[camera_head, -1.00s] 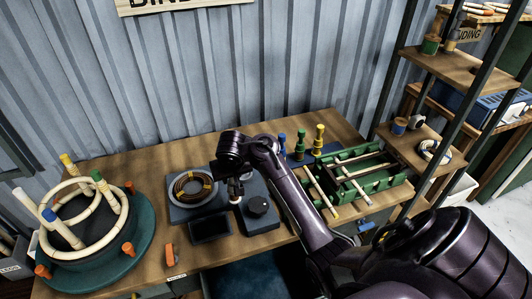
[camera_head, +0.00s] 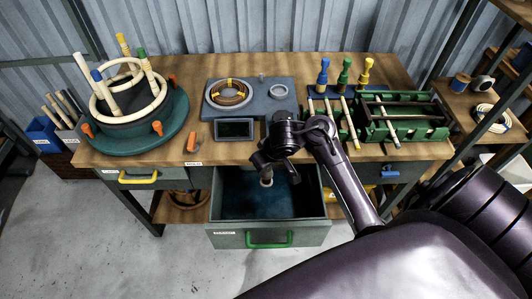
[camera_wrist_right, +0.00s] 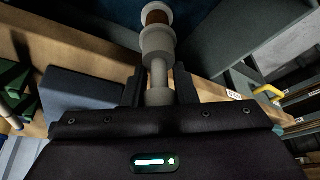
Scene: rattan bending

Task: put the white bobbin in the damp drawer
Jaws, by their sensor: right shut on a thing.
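The white bobbin (camera_head: 267,182) hangs below my right gripper (camera_head: 269,168) in the head view, above the open drawer. In the right wrist view my right gripper (camera_wrist_right: 159,88) is shut on the bobbin's narrow stem, and its pale flanges (camera_wrist_right: 157,42) and a brown band show beyond the fingers. The drawer (camera_head: 226,241) has a green handle, a blue inside and a front label too small to read. It stands pulled out under the table, and its visible floor looks empty. The bobbin appears apart from the drawer floor. My left gripper is not in view.
On the table (camera_head: 180,157) stand a round bending jig (camera_head: 150,139), a grey unit with a coil (camera_head: 229,93), and a green rack (camera_head: 405,124). Another drawer with a yellow handle (camera_head: 140,179) is at left. Shelves (camera_head: 463,87) stand at right.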

